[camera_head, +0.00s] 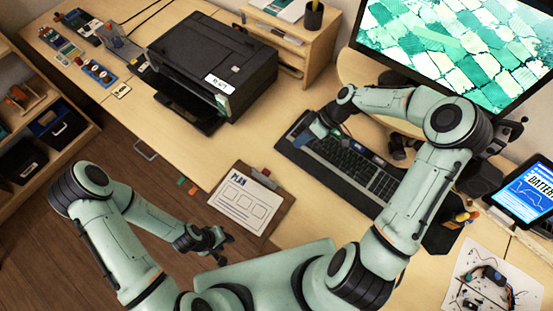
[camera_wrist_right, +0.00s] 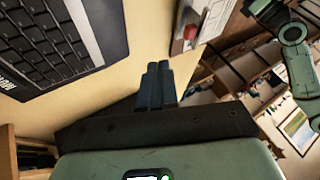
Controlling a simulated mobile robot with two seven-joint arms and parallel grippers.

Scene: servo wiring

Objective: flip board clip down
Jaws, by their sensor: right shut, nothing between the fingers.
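A brown clipboard (camera_head: 284,204) holds a white sheet headed PLAN and lies near the front edge of the desk. Its clip (camera_head: 262,173) sits on the edge facing the keyboard; its exact tilt is too small to tell. My right gripper (camera_head: 303,139) is shut and empty, over the left end of the keyboard, apart from the clip. In the right wrist view its fingers (camera_wrist_right: 155,86) are together, and part of the clipboard (camera_wrist_right: 198,25) shows beyond them with a red spot beside the paper. My left gripper (camera_head: 225,246) is open and empty, below the clipboard's lower left edge.
A black keyboard (camera_head: 350,165) lies right of the clipboard; it also shows in the right wrist view (camera_wrist_right: 50,45). A black printer (camera_head: 205,60) stands behind. A monitor (camera_head: 460,45) and a tablet (camera_head: 528,190) are at the right. Bare desk lies between printer and clipboard.

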